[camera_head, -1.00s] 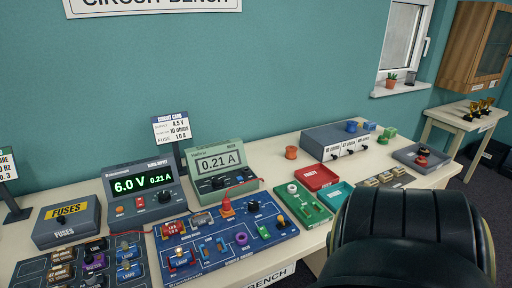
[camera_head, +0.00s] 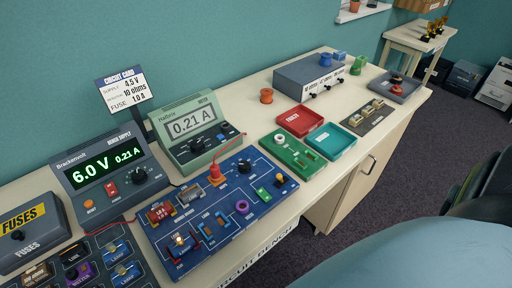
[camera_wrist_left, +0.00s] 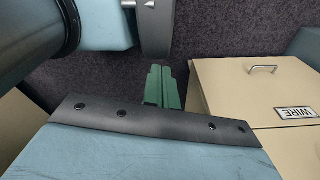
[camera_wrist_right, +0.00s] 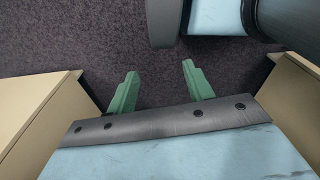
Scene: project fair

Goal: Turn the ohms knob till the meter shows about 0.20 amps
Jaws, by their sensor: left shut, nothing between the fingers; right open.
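The meter (camera_head: 191,130) is a pale green box on the bench, and its display reads 0.21 A. The supply (camera_head: 105,170) left of it reads 6.0 V and 0.21 A. The blue circuit board (camera_head: 215,212) lies in front with a lit lamp (camera_head: 182,242) and a small black knob (camera_head: 244,166) near its back edge. Its label is too small to read, so I cannot tell if it is the ohms knob. My left gripper (camera_wrist_left: 162,86) is shut and empty, above the dark floor beside a cabinet. My right gripper (camera_wrist_right: 160,84) is open and empty over the floor.
A grey box (camera_head: 310,78) labelled in ohms with black knobs stands at the back. A red tray (camera_head: 299,121), teal tray (camera_head: 331,141) and green board (camera_head: 293,153) lie right of the blue board. A circuit card (camera_head: 122,88) reads 4.5 V, 10 ohms.

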